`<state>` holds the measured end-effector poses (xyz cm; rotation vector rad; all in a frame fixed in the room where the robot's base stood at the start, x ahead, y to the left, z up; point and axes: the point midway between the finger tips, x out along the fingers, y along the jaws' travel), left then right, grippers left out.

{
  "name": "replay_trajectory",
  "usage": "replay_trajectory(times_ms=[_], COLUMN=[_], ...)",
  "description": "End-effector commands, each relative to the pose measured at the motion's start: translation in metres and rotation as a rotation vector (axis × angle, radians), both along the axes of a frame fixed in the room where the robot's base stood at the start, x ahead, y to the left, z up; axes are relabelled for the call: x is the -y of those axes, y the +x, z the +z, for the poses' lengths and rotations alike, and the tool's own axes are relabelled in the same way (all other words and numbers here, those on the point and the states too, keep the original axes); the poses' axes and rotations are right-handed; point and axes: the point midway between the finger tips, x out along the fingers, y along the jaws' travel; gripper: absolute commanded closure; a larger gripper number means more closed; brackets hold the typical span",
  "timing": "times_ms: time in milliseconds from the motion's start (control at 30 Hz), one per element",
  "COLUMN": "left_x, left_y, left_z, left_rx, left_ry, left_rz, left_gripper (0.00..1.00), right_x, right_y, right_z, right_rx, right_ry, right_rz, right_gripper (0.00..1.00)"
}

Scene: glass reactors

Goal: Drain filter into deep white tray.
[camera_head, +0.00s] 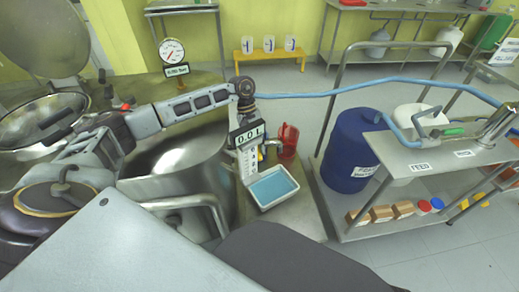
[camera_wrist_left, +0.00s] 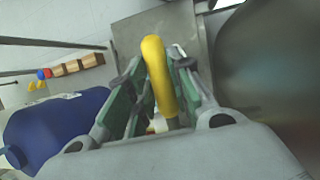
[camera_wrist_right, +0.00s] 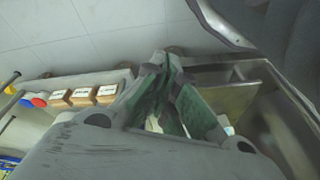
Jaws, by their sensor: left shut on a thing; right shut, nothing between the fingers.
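The white tray (camera_head: 282,202) stands at the front of the steel vessel in the head view and holds light blue liquid (camera_head: 272,186). My left gripper (camera_wrist_left: 155,85) is shut on a yellow valve handle (camera_wrist_left: 155,62) in the left wrist view. In the head view its arm reaches over the vessel, and its fingertips are largely hidden near the panel. My right gripper (camera_wrist_right: 165,62) is shut and empty in the right wrist view. The inside of the filter is not clear.
A large steel vessel (camera_head: 180,160) fills the centre left. A red jug (camera_head: 287,140) stands just behind the tray. A blue drum (camera_head: 352,150) and a steel cart (camera_head: 460,155) with several small boxes are to the right. A blue hose (camera_head: 330,88) crosses behind.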

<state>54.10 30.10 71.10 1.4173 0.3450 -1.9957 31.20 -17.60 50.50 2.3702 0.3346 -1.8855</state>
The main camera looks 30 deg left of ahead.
Motion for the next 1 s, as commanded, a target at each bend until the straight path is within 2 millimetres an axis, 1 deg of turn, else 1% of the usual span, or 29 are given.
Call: replay_trajectory(times_ms=[233, 667, 700, 833, 867, 1000], left_x=[-0.0041, -0.0052, -0.0052, -0.0052, -0.0051, -0.0049], left_y=[-0.0027, -0.0036, -0.0036, -0.0035, -0.0035, -0.0035], left_z=[-0.0004, 0.0004, 0.0004, 0.0003, 0.0002, 0.0001], left_rx=[0.001, 0.0, 0.0, 0.0, 0.0, 0.0], left_ry=[0.0, 0.001, 0.001, 0.0, 0.0, 0.0], left_rz=[-0.068, -0.079, -0.079, -0.078, -0.078, -0.078], left_gripper=[1.0, 1.0, 0.76, 0.59, 0.57, 0.57], right_x=[-0.0018, -0.002, -0.0019, -0.0019, -0.0019, -0.0018], right_y=[0.0017, 0.0017, 0.0018, 0.0018, 0.0018, 0.0018], right_z=[0.0087, 0.0105, 0.0105, 0.0105, 0.0105, 0.0104], right_rx=[0.018, 0.018, 0.018, 0.018, 0.019, 0.019], right_ry=[0.008, 0.009, 0.009, 0.009, 0.009, 0.009], right_rz=[0.002, 0.001, 0.001, 0.001, 0.001, 0.001], right_gripper=[1.0, 1.0, 1.0, 1.0, 1.0, 1.0])
